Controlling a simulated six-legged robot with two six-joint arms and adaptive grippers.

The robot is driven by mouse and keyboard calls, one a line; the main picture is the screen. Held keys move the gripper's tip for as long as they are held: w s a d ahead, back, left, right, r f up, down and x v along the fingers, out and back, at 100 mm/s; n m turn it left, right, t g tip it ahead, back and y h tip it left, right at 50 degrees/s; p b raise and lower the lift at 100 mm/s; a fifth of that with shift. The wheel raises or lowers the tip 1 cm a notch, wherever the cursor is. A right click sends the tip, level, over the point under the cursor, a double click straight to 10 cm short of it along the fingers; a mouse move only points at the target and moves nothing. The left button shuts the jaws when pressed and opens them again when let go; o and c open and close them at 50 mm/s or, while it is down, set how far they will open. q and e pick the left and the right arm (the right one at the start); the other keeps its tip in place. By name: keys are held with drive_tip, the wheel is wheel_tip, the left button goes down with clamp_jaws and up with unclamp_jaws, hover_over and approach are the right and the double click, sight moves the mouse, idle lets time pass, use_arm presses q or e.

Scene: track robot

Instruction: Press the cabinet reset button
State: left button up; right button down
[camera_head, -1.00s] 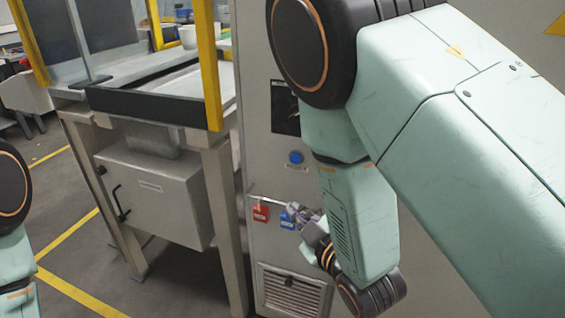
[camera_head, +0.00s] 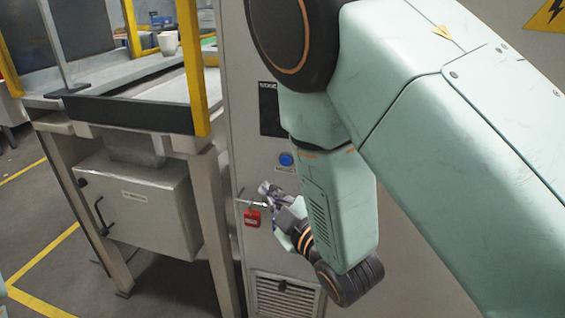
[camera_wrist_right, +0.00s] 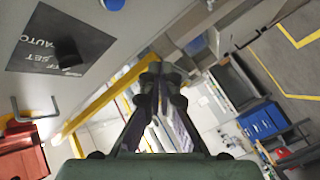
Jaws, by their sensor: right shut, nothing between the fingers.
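The grey cabinet (camera_head: 245,120) stands in the middle of the head view. A round blue button (camera_head: 286,159) sits on its front, above a small label and below a dark panel. My right gripper (camera_head: 264,187) is shut and empty, just below and left of the button, apart from it in the picture. In the right wrist view its fingertips (camera_wrist_right: 155,72) are together, and part of a blue round button (camera_wrist_right: 112,4) shows at the top edge. My left gripper is not in view.
A red padlock (camera_head: 252,218) hangs from a bar on the cabinet, just below my right gripper. A vent grille (camera_head: 285,297) is lower down. A workbench with yellow posts (camera_head: 192,70) and a grey box (camera_head: 140,205) stands left. The wrist view shows a dark selector panel (camera_wrist_right: 40,45).

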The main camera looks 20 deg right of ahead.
sight(286, 161)
drive_tip(key=w+d, duration=0.1)
drive_tip(key=w, duration=0.1)
drive_tip(key=w+d+b, duration=0.1)
drive_tip(key=w+d, duration=0.3)
drive_tip(key=shift+w, duration=0.35)
drive_tip(key=shift+a, duration=0.1)
drive_tip(key=shift+w, duration=0.1)
idle(1.2)
drive_tip(key=shift+w+d+f, duration=0.1)
drive_tip(key=shift+w+d, duration=0.15)
drive_tip(key=shift+d, duration=0.05)
drive_tip(key=shift+w+d, duration=0.3)
drive_tip(key=shift+w, duration=0.1)
idle(1.0)
drive_tip(key=shift+s+a, duration=0.55)
drive_tip(key=shift+s, duration=0.2)
